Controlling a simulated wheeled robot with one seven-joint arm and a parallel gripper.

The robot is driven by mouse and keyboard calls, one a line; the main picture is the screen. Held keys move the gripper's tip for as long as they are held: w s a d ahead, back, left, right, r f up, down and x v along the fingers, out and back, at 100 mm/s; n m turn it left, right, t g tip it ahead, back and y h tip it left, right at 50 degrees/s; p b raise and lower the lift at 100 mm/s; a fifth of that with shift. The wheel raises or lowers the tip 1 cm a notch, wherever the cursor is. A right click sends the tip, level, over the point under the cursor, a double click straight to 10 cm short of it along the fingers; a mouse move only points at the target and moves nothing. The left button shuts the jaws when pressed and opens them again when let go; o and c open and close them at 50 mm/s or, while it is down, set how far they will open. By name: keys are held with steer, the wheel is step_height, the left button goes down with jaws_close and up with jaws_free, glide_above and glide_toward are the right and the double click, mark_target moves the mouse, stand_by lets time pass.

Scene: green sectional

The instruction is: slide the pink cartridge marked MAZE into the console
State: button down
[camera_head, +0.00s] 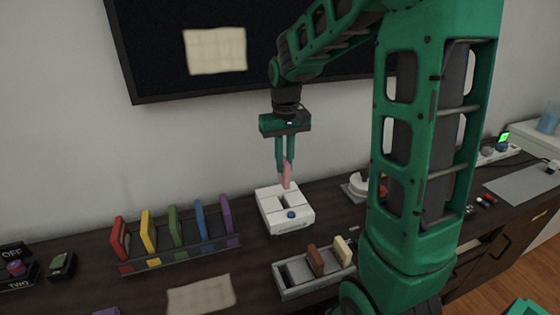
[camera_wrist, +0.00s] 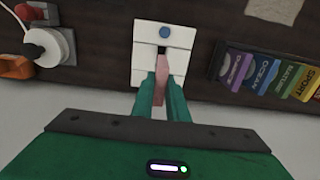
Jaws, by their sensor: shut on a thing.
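My gripper (camera_head: 285,158) is shut on the pink cartridge (camera_head: 286,174) and holds it over the white console (camera_head: 296,217). The console has a blue button on its front and a dark slot in its top. In the wrist view, the pink cartridge (camera_wrist: 161,72) lies between my gripper's fingers (camera_wrist: 161,84), over the middle of the console (camera_wrist: 147,36). Its lower end is at or just above the slot; I cannot tell whether it has entered. No marking on the pink cartridge is readable.
Left of the console, a rack (camera_head: 180,255) holds several coloured cartridges. In front, a grey tray (camera_head: 297,289) holds brown and cream pieces. A round white device (camera_head: 356,187) stands to the right. The wall and a dark screen (camera_head: 180,50) are behind.

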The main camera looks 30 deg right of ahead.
mark_target(284, 178)
steer(key=shift+s, duration=0.1)
steer(key=shift+a+f, duration=0.1)
steer(key=shift+f, duration=2.85)
steer(key=shift+s+f, duration=0.1)
steer(key=shift+f, duration=2.35)
steer(key=c, duration=1.7)
jaws_free()
steer(key=shift+o, duration=0.2)
steer(key=shift+r, duration=0.1)
step_height(284, 178, up, 10)
steer(key=shift+r, duration=0.25)
